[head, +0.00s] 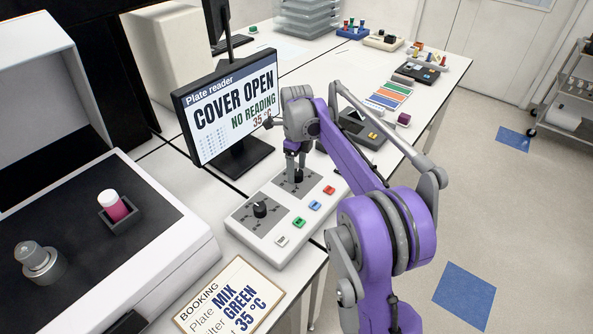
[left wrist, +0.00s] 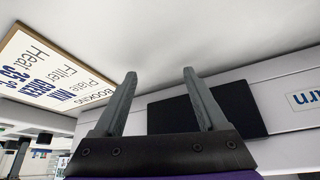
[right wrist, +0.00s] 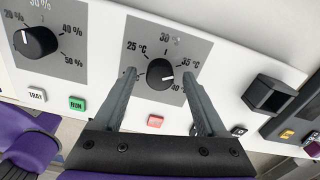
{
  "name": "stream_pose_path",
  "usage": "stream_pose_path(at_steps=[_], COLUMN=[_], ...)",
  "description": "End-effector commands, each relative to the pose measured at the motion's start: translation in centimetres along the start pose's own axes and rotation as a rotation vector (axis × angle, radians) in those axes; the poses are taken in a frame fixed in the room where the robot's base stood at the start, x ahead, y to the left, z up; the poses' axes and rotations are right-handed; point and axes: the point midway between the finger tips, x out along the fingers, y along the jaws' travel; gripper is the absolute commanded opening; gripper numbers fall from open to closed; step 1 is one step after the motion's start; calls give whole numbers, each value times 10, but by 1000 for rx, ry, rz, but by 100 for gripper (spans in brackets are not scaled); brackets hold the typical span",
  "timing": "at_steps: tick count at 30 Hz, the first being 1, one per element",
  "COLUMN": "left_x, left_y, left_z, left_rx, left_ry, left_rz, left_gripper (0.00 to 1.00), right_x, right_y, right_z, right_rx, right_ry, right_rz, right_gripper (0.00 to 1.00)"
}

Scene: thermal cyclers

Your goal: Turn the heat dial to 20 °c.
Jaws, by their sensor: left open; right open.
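The heat dial (right wrist: 160,72) is a black round knob on a grey square of the white control panel (head: 245,229). Labels 25, 30, 35 and 40 °C show around it. In the head view the right gripper (head: 298,165) reaches down over the dial (head: 297,178). My left gripper (left wrist: 159,73) is open and empty near the booking card (left wrist: 50,70).
A second dial (head: 260,209) with % labels sits left of the heat dial. Coloured buttons, including a red one (head: 329,190), line the panel's front. The screen (head: 230,110) behind reads cover open, no reading, 35 °C. An open machine (head: 150,270) stands left, holding a pink-filled vial (head: 113,205).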

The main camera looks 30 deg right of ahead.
Motion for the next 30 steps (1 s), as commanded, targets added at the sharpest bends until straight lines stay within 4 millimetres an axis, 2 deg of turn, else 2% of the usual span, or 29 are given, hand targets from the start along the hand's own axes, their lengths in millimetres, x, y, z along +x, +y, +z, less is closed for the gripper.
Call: stream_pose_path(at_steps=[4, 12, 24, 30], left_x=[0, 0, 0, 0], left_y=[0, 0, 0, 0], left_z=[0, 0, 0, 0], left_rx=[0, 0, 0, 0], left_ry=[0, 0, 0, 0], left_rz=[0, 0, 0, 0], left_gripper=[74, 74, 74, 74], right_x=[9, 9, 9, 9], right_y=[0, 0, 0, 0], right_z=[0, 0, 0, 0], right_rx=[0, 0, 0, -4], right_ry=[0, 0, 0, 0], right_rz=[0, 0, 0, 0], right_gripper=[74, 74, 2, 0])
